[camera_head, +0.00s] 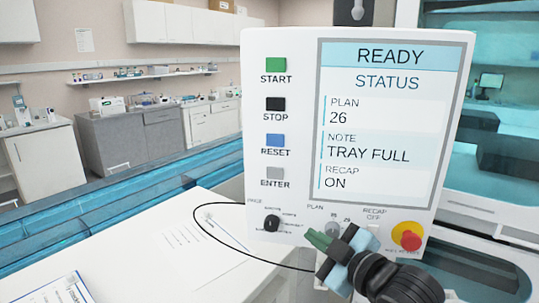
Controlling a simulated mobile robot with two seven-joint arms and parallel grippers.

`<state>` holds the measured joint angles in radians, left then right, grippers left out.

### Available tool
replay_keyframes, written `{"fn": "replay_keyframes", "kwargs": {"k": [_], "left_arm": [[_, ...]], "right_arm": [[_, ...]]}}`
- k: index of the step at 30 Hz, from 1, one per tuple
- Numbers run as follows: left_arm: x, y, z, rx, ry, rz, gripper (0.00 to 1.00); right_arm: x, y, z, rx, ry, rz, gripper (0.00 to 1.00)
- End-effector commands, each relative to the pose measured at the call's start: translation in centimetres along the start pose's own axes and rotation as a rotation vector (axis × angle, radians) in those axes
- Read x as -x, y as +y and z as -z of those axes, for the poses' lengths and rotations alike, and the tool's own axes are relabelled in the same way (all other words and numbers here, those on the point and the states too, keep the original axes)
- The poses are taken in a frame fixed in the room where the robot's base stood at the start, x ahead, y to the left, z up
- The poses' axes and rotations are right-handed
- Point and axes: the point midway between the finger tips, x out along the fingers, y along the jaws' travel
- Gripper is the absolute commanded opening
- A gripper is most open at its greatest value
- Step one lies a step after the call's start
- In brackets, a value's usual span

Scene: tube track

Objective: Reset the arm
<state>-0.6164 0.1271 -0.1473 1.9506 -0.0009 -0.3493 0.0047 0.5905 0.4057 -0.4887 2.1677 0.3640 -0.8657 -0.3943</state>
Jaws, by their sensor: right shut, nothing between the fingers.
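A white control panel (297,150) stands upright in front of me. Its screen (388,110) reads READY, STATUS, PLAN 26, NOTE TRAY FULL and RECAP ON. On its left side are a green START button (276,65), a black STOP button (275,104), a blue RESET button (275,140) and a grey ENTER button (275,173). My right gripper (318,239) comes in from the lower right, its green fingertips shut and empty. It is in front of the panel's lower part, below and right of RESET. I cannot tell whether it touches the panel. My left gripper is out of view.
A black dial (271,222) and a partly covered PLAN knob (333,228) sit low on the panel. A red emergency knob (410,239) is at the lower right. A thin black cable loops over the white table (130,262), where papers (186,243) lie. Cabinets stand behind.

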Motion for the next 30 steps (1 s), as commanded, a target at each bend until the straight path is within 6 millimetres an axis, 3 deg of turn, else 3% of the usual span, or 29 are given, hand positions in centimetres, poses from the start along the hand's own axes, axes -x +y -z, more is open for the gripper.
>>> {"fn": "replay_keyframes", "kwargs": {"k": [1,8,14,21,27,30], "left_arm": [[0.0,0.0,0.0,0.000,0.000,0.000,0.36],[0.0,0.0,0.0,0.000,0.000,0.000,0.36],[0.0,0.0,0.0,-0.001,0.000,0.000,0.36],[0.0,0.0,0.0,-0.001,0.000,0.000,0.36],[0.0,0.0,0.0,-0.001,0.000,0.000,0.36],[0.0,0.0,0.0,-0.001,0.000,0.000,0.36]], "right_arm": [[0.1,-1.6,-2.2,-0.062,-0.028,0.005,0.00],[1.8,-8.1,-11.2,-0.307,-0.149,-0.013,0.00],[5.7,-14.7,-18.6,-0.492,-0.282,-0.041,0.00],[13.3,-23.7,-26.1,-0.677,-0.470,-0.080,0.00],[20.9,-30.2,-29.9,-0.779,-0.617,-0.110,0.00],[23.5,-32.2,-30.7,-0.808,-0.666,-0.120,0.00]]}}
